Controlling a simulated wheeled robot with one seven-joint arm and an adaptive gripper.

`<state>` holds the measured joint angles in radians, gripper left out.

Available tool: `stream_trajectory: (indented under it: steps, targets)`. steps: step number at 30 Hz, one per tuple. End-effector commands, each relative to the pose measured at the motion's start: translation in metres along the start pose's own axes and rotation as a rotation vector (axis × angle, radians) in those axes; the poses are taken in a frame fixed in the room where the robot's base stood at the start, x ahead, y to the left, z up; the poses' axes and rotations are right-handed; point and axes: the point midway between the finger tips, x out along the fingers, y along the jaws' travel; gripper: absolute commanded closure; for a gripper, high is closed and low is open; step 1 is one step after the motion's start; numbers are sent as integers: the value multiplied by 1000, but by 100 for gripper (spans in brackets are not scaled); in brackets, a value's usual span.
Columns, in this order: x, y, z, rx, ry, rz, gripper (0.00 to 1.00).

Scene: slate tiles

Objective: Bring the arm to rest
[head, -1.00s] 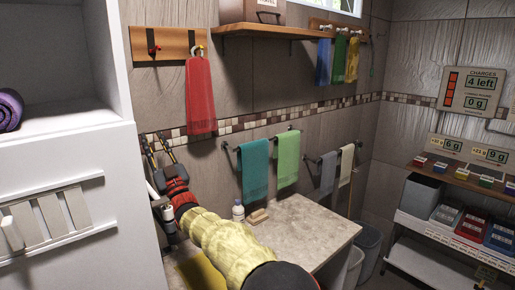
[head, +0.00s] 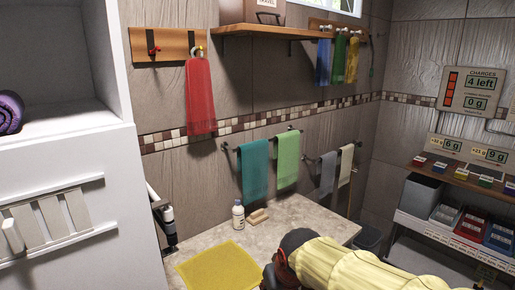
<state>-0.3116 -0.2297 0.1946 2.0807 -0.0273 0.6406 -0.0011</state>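My arm, in a pale yellow sleeve, reaches in from the lower right of the head view, with a black joint and red parts at its left end. A dark part below them at the bottom edge may belong to my gripper (head: 268,278). Its fingers do not show, so I cannot tell whether it is open or shut, or holding anything. The arm is low in front of the stone counter (head: 212,240) and hides its right front part.
On the counter lie a yellow cloth (head: 222,267), a white bottle (head: 238,216) and a wooden brush or block (head: 258,216). A white cabinet (head: 75,160) stands close on the left. A wooden shelf (head: 285,29) and hanging towels line the wall. A shelf rack (head: 455,225) is right.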

Motion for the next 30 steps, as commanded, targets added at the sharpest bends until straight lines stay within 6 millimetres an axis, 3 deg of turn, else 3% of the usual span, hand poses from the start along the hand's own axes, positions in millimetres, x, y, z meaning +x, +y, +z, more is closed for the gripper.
stream_trajectory:
  steps: [1,6,10,14,19,30]
  targets:
    - [-16,10,32,27,-41,8,75]
    - [-61,32,132,116,-153,28,75]
    - [-87,44,180,183,-142,49,75]
    - [-110,56,197,236,-65,79,75]
    - [-137,69,193,282,24,115,75]
    - [-140,75,193,301,32,127,75]
